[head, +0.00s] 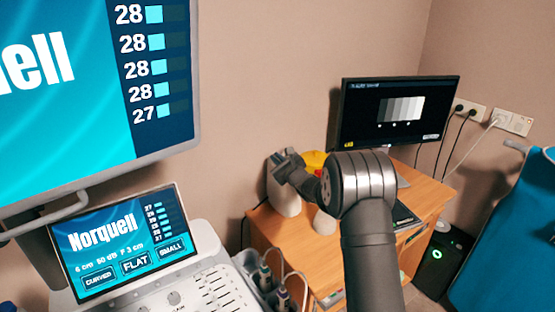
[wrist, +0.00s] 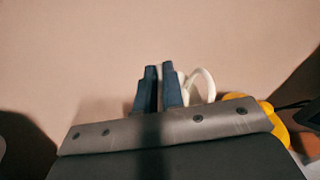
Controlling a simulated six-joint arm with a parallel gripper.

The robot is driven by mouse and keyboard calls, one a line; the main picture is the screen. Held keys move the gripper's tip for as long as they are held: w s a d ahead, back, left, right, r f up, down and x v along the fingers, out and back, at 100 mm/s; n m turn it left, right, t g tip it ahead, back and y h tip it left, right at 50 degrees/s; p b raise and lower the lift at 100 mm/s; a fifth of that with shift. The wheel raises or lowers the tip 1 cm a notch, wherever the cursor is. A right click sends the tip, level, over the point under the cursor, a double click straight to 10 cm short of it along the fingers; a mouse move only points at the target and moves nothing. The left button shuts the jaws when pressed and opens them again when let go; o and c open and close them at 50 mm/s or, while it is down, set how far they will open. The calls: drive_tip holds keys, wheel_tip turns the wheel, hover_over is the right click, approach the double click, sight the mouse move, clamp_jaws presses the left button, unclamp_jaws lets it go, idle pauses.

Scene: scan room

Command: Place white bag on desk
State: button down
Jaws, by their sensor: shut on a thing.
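The white bag (head: 283,198) shows in the head view at the back left corner of the wooden desk (head: 275,232). It is upright, and I cannot tell whether its base touches the desk top. My gripper (head: 284,163) is at the top of the bag and is shut on it. In the wrist view the two dark fingers of my gripper (wrist: 159,88) stand close together, with a white looped handle (wrist: 207,82) just to their right. Most of the bag is hidden there by the gripper body.
A yellow object (head: 314,160) is right of the bag, partly behind my arm. A small whitish object (head: 324,222) stands on the desk. A monitor (head: 400,112) and a keyboard (head: 404,217) are to the right. An ultrasound console (head: 200,285) stands at the front left.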

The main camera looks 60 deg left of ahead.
drive_tip(key=shift+f, duration=0.35)
drive_tip(key=c, duration=1.5)
unclamp_jaws()
drive_tip(key=shift+f, duration=0.1)
drive_tip(key=d, duration=0.5)
drive_tip(key=s+d, duration=0.1)
drive_tip(key=d, duration=1.1)
drive_tip(key=shift+s+d+r, duration=0.15)
drive_tip(key=shift+s+r, duration=0.1)
drive_tip(key=shift+s, duration=0.05)
drive_tip(key=a, duration=0.5)
drive_tip(key=w+a, duration=0.1)
drive_tip(key=a, duration=1.1)
drive_tip(key=shift+w+a+f, duration=0.2)
drive_tip(key=shift+w, duration=0.1)
